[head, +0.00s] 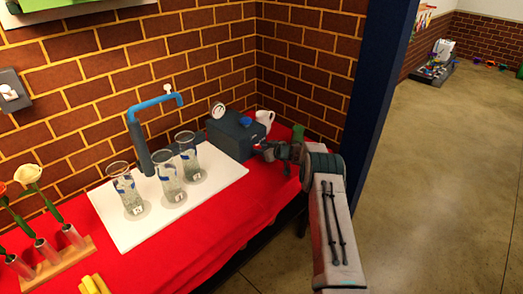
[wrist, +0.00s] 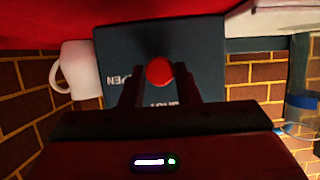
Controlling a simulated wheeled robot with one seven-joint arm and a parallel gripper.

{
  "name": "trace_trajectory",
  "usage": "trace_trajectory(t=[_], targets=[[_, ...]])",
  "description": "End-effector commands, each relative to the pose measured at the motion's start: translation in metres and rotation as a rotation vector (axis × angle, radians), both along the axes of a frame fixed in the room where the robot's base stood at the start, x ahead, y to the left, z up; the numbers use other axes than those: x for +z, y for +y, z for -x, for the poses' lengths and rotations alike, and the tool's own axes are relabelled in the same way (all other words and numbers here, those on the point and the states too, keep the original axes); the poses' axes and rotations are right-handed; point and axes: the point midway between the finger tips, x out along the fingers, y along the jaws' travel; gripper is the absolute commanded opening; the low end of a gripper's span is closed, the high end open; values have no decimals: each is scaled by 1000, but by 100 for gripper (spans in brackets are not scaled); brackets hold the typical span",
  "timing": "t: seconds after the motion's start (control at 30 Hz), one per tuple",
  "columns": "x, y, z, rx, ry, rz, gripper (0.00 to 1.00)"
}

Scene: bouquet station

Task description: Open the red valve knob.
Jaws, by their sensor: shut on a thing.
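The red valve knob (wrist: 160,71) sits on the face of a dark grey box (wrist: 205,55). Printed words beside it, one reading "OPEN", appear upside down in the wrist view. My gripper (wrist: 160,84) has its two dark fingers on either side of the knob and is shut on it. In the head view, the dark box (head: 230,136) stands at the right end of the red table, with a round gauge on top. My gripper (head: 265,148) reaches its right side there, and a little red of the knob (head: 258,147) shows.
A white board (head: 215,190) holds three glass vases with water, under a blue tap (head: 138,135). A white mug (head: 265,116) stands behind the box; it also shows in the wrist view (wrist: 80,70). A flower rack (head: 60,258) is at the left. Brick walls close the back.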

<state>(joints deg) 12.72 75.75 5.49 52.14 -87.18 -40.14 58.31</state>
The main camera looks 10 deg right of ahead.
Motion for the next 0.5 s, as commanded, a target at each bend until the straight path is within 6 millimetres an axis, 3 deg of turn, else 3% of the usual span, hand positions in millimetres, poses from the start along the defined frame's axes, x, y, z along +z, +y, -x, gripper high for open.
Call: trace_trajectory(t=[0.4,0.43,0.5], targets=[[-2,1,1,2,7,-4,6],[-2,1,1,1,7,-4,37],[-2,1,1,1,6,-5,50]])
